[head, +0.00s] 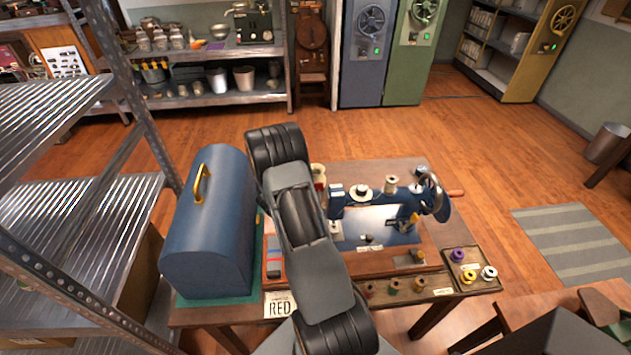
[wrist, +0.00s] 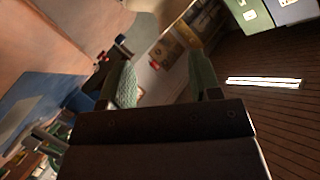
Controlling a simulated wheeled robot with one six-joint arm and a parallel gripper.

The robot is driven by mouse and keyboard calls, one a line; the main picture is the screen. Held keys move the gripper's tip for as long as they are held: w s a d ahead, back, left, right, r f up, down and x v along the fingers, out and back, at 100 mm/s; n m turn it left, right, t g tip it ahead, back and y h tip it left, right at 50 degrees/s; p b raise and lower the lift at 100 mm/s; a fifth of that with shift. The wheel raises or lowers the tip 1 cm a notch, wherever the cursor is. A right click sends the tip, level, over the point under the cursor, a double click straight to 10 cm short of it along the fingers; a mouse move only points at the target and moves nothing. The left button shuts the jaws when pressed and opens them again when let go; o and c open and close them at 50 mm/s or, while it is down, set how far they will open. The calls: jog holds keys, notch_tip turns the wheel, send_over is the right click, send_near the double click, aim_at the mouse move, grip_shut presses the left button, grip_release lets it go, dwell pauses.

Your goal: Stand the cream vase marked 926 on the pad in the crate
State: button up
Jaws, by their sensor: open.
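I see no cream vase marked 926, no pad and no crate that I can make out in either view. My gripper (wrist: 163,82) shows in the wrist view with its two green-grey fingers apart and nothing visible between them.
A sewing machine (head: 375,215) and a blue domed case (head: 210,225) stand on the wooden table (head: 395,172). A spool tray (head: 452,272) sits at its right. Metal shelves (head: 60,205) rise at left. Open floor (head: 480,150) lies at right, with a striped mat (head: 575,240).

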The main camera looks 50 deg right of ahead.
aim_at(318, 175)
jog(key=shift+p+x, duration=0.8)
jog(key=shift+x, duration=3.2)
jog(key=shift+w, duration=0.1)
